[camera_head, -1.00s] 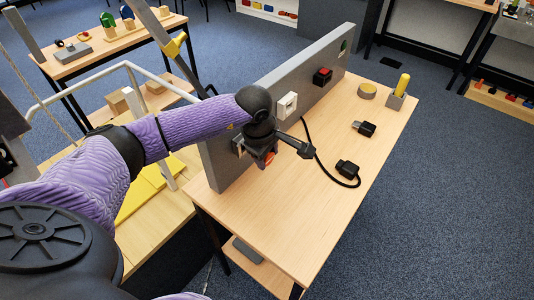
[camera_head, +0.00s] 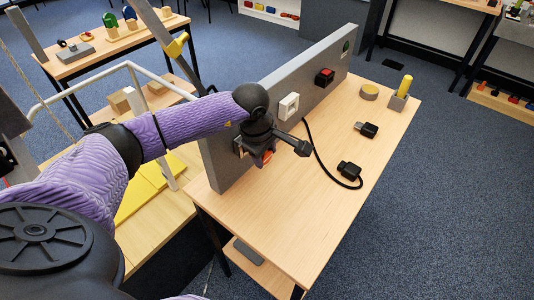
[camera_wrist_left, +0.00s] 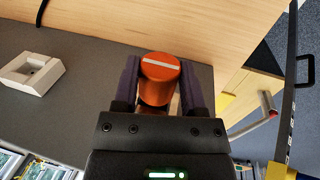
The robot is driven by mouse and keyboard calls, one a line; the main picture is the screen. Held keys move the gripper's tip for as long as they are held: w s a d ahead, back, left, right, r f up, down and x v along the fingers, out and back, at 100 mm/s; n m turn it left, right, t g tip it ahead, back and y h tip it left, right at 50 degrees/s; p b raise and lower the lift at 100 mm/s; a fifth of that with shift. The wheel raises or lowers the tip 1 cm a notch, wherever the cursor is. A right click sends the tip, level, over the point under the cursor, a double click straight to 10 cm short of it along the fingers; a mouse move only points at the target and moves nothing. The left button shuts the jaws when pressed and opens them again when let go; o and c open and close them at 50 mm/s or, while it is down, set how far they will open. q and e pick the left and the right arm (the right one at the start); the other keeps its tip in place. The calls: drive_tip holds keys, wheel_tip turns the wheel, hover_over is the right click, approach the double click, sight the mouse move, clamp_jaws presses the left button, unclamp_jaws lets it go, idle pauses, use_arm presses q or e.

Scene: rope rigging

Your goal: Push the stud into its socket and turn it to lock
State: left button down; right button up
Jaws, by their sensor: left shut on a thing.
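The stud (camera_wrist_left: 160,80) is an orange-red cylinder with a pale line across its flat end. In the wrist view it stands between the two dark fingers of my left gripper (camera_wrist_left: 161,88), which is shut on it. In the head view my left gripper (camera_head: 262,157) is at the near end of the grey upright panel (camera_head: 225,160), and only a bit of orange shows at its fingers. The socket is hidden behind the gripper and stud, so I cannot tell how deep the stud sits. The pale line runs roughly crosswise between the fingers. My right gripper is out of view.
A white square frame (camera_head: 288,106) and a red-and-black block (camera_head: 324,77) are on the panel. A black cable with a plug (camera_head: 348,170) lies on the wooden table (camera_head: 290,220). The front tabletop is clear.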

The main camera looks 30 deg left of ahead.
use_arm(q)
drive_tip(key=shift+w+a, duration=0.1)
drive_tip(key=shift+a, duration=0.45)
drive_tip(key=shift+c, duration=0.3)
unclamp_jaws()
drive_tip(key=p+v, duration=0.1)
drive_tip(key=v, duration=0.9)
drive_tip(key=shift+p, duration=0.4)
